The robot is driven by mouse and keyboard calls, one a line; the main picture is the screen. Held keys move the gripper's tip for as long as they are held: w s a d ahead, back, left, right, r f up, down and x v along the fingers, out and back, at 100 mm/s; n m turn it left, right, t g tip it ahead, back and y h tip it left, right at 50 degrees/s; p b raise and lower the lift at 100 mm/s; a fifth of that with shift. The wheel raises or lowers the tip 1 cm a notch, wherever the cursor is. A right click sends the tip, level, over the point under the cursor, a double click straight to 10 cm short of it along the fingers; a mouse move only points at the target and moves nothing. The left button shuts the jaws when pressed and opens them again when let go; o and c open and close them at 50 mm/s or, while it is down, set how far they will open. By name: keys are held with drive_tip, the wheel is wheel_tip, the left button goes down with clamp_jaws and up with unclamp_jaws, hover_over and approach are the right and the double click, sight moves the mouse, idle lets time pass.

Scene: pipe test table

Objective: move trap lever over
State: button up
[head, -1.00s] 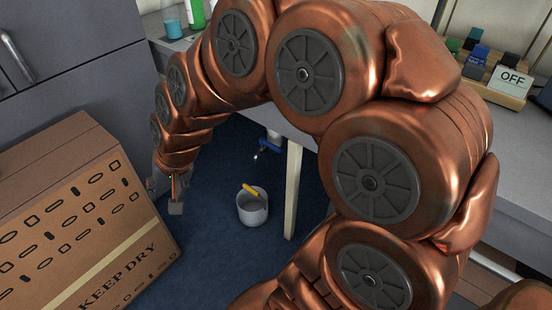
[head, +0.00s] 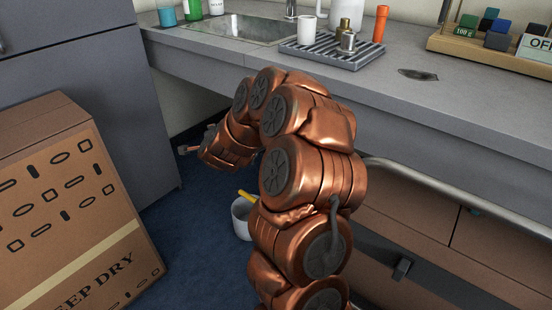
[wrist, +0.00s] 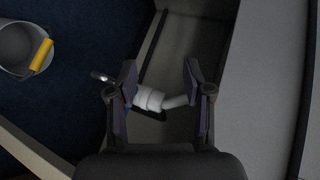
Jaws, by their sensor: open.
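In the wrist view, a white pipe trap (wrist: 152,99) lies between the two dark fingers of my gripper (wrist: 159,76). The fingers stand apart on either side of it; I cannot tell whether either touches it. A small light-grey lever end (wrist: 101,77) sticks out to the left of the left finger; the rest of the lever is hidden behind that finger. In the head view, my gripper (head: 196,141) is under the counter, and the trap and lever are not visible there.
A grey bucket (head: 241,218) with a yellow handle stands on the blue floor; it shows at upper left in the wrist view (wrist: 17,46). A cardboard box (head: 75,210) stands at left. The counter (head: 400,100), with a drying rack (head: 333,52), lies above the gripper.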

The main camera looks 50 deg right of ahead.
drive_tip(key=s+d+f+m+g+h+b, duration=0.2)
drive_tip(key=s+d+f+m+h+b, duration=0.2)
drive_tip(key=d+f, duration=0.4)
drive_tip(key=s+d+f+m+g+h+b, duration=0.25)
drive_tip(key=s+d+f+m+h, duration=0.2)
drive_tip(key=d, duration=0.55)
drive_tip(key=shift+t+y, duration=0.25)
drive_tip(key=shift+y, duration=0.2)
drive_tip(key=shift+w+f+b+x, duration=0.15)
drive_tip(key=shift+b+x, duration=0.7)
drive_tip(key=shift+x, duration=1.05)
drive_tip(key=shift+w+f+b+x, duration=0.15)
drive_tip(key=shift+b+x, duration=0.65)
drive_tip(key=shift+x, duration=1.05)
drive_tip(key=shift+s+a, duration=0.1)
drive_tip(key=shift+a, duration=0.05)
clamp_jaws()
